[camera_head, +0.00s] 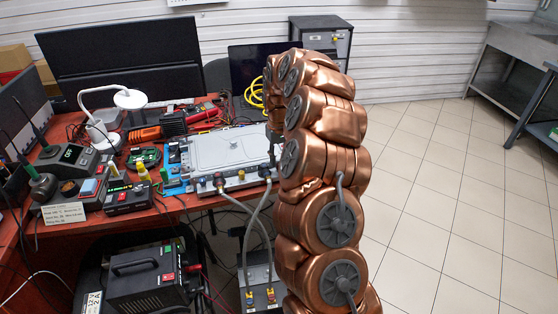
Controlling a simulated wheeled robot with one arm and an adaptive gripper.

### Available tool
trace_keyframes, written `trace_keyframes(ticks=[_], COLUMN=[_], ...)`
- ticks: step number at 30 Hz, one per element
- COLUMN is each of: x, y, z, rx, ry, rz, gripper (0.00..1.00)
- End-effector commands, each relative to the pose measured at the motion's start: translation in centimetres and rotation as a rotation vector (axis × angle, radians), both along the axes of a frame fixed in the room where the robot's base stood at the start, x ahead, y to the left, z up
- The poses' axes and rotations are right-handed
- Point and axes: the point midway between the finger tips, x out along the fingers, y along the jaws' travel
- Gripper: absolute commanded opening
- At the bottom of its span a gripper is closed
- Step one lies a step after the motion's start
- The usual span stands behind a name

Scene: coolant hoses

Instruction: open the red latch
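A flat silver-grey unit (228,150) lies on the red workbench. Two grey coolant hoses (258,218) run from small dark connectors (220,181) at its front edge down to a box on the floor. Tiny red and blue spots show around these connectors, but they are too small for me to tell which one is the red latch. My gripper (273,138) is mostly hidden by my copper-coloured arm. Its dark end points down at the right end of the unit. I cannot see its fingertips or any contact.
The floor box (259,272) stands below the bench edge, near a black power supply (146,276). A white lamp (130,98), a soldering station (66,160) and a multimeter (201,111) crowd the red bench (160,219). Tiled floor at right is clear.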

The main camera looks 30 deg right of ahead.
Motion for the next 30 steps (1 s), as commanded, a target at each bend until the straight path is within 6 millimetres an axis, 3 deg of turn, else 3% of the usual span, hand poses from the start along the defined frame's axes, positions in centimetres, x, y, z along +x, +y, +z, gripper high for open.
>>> trace_keyframes(ticks=[6, 13, 22, 30], x=[0.0, 0.0, 0.0, 0.0], y=[0.0, 0.0, 0.0, 0.0], z=[-1.9, -2.0, -2.0, -2.1], rx=[0.001, 0.001, 0.001, 0.0], ry=[0.0, 0.0, 0.0, -0.001], rz=[0.0, -0.001, -0.001, 0.018], gripper=[0.31, 0.31, 0.0, 0.0])
